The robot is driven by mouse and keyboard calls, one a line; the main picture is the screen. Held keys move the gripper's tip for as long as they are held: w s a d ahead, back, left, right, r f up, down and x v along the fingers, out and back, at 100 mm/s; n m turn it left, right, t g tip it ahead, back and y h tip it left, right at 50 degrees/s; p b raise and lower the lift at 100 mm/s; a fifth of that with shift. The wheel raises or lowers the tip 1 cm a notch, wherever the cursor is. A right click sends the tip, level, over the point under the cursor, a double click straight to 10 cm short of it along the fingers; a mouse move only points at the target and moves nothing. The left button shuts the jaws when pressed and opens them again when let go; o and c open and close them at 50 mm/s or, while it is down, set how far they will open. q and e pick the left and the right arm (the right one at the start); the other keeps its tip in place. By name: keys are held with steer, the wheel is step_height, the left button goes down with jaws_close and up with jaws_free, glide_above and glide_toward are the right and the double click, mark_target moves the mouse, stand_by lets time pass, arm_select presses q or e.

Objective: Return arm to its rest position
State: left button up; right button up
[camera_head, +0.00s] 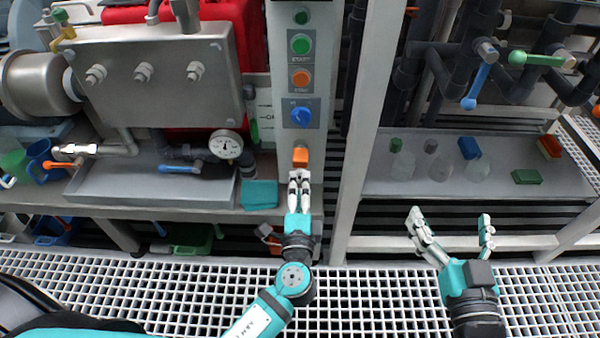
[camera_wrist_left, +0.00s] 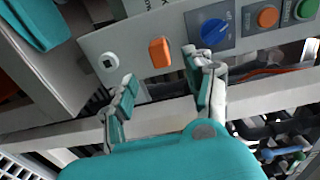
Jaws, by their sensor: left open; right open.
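My left gripper (camera_head: 299,183) is in front of the lower part of a grey control panel (camera_head: 301,20), just below an orange switch (camera_head: 300,156). In the left wrist view my left gripper (camera_wrist_left: 163,95) has its two fingers apart with nothing between them. The orange switch (camera_wrist_left: 160,52) shows beyond the gap between the fingers, beside a white-and-black round knob (camera_wrist_left: 108,62). I cannot tell whether a finger touches the panel. My right gripper (camera_head: 452,228) is open and empty above the floor grating, in front of the right shelf.
The panel also has a green button (camera_head: 300,43), an orange button (camera_head: 300,77) and a blue rotary knob (camera_head: 301,116). A teal cloth (camera_head: 260,194) lies left of the panel. A pressure gauge (camera_head: 226,145) stands further left. Clear vessels (camera_head: 440,168) stand on the right tray. White grating (camera_head: 380,290) covers the floor.

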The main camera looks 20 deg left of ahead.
arm_select(q)
steer(key=shift+s+d, duration=0.2)
steer(key=shift+s, duration=0.45)
